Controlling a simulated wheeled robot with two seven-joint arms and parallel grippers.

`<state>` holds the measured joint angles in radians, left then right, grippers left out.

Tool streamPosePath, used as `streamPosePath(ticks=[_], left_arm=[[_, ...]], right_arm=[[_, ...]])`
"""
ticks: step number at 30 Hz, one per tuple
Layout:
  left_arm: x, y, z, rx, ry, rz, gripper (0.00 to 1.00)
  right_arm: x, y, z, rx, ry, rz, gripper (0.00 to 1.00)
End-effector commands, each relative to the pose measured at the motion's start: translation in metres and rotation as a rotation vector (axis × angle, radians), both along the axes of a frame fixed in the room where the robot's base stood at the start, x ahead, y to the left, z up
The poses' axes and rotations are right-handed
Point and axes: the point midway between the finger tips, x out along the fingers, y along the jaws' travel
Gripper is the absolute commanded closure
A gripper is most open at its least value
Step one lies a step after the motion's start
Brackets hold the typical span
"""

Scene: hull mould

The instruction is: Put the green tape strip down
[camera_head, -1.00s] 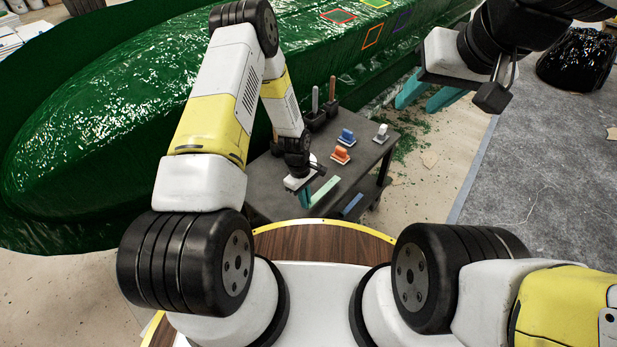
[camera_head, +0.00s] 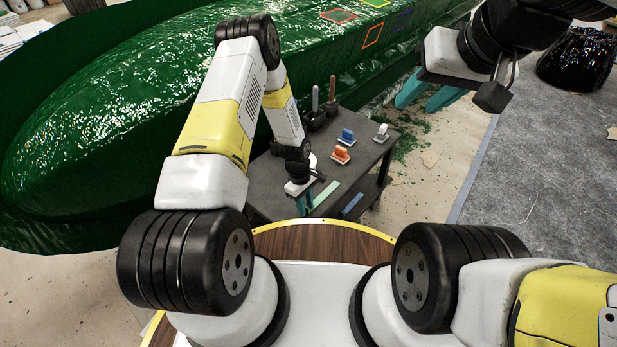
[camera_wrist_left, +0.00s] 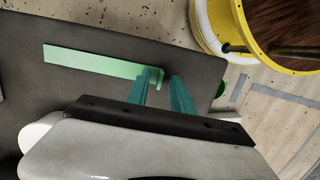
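The green tape strip (camera_head: 326,193) lies flat on the dark table, and its whole length shows in the left wrist view (camera_wrist_left: 95,62). My left gripper (camera_head: 304,200) is low over the table at the strip's near end. In the left wrist view its teal fingers (camera_wrist_left: 163,75) stand apart, with the strip's small end tab by the left fingertip. I cannot tell whether that finger touches the strip. My right gripper (camera_head: 428,95) hangs at the upper right, its teal fingers apart and empty.
The dark table (camera_head: 262,180) also holds an orange-handled block (camera_head: 340,154), a blue-handled block (camera_head: 346,137), a grey-handled block (camera_head: 381,133) and a blue strip (camera_head: 352,204). Upright tools stand in dark holders at its back. The big green hull mould (camera_head: 110,120) lies behind.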

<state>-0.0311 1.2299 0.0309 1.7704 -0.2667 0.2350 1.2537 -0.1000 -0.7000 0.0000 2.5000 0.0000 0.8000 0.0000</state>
Motion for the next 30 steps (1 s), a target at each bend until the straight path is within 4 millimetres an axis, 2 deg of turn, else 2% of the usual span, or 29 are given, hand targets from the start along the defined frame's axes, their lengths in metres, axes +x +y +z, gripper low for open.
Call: streamPosePath(ticks=[5, 18, 25, 28, 30], left_arm=[[0.002, 0.002, 0.015, 0.0, -0.004, 0.0, 0.72], [0.009, 0.012, 0.102, 0.0, -0.003, 0.0, 0.72], [0.012, 0.015, 0.126, 0.0, -0.007, -0.007, 0.72], [0.018, 0.019, 0.154, -0.002, -0.039, -0.037, 0.72], [0.022, 0.024, 0.186, -0.003, -0.075, -0.078, 0.72]], right_arm=[[0.0, 0.0, 0.0, 0.0, 0.0, 0.0, 0.61], [0.0, 0.0, 0.0, 0.0, 0.0, 0.0, 0.61], [0.0, 0.0, 0.0, 0.0, 0.0, 0.0, 0.61], [0.0, 0.0, 0.0, 0.0, 0.0, 0.0, 0.61], [0.0, 0.0, 0.0, 0.0, 0.0, 0.0, 0.61]])
